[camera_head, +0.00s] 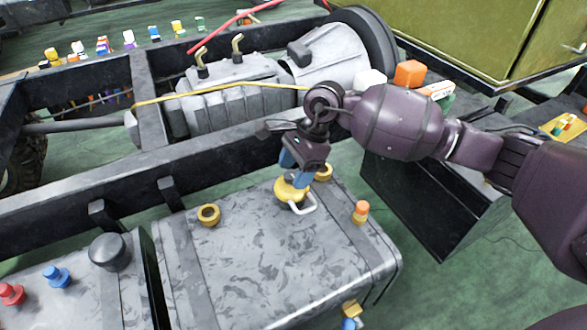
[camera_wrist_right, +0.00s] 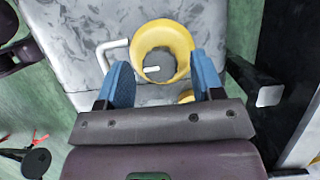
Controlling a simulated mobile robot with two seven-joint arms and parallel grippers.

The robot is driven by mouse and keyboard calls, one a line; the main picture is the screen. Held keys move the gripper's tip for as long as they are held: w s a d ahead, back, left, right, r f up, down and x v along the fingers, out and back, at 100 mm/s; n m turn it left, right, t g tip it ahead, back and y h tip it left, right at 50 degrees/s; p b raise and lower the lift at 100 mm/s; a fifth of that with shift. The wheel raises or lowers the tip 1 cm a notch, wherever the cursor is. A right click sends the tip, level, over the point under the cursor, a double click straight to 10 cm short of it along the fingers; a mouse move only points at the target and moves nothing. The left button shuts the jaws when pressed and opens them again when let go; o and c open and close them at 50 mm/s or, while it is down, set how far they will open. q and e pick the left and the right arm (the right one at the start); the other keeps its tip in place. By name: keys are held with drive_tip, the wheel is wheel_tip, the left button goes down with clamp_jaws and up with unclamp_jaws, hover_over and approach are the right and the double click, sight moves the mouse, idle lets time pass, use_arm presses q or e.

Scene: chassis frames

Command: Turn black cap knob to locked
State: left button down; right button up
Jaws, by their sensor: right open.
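A black round cap (camera_head: 109,251) stands on the grey tank at the lower left of the head view. My right gripper (camera_head: 291,168), with blue fingers, is away from it to the right, pointing down at a yellow cap (camera_head: 284,191) on the larger grey tank. A white bent handle (camera_head: 302,208) lies beside the yellow cap. In the right wrist view the yellow cap (camera_wrist_right: 162,50) has a grey inside with a white peg and shows ahead of the open, empty fingers (camera_wrist_right: 160,80). I cannot tell whether they touch it.
Blue (camera_head: 57,276) and red (camera_head: 12,294) knobs stand left of the black cap. A yellow ring (camera_head: 209,215) and an orange-topped fitting (camera_head: 360,212) are on the larger tank (camera_head: 245,265). A dark frame rail (camera_head: 70,205) runs behind the tanks.

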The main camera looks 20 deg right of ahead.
drive_tip(key=c, duration=0.9)
drive_tip(key=shift+c, duration=0.2)
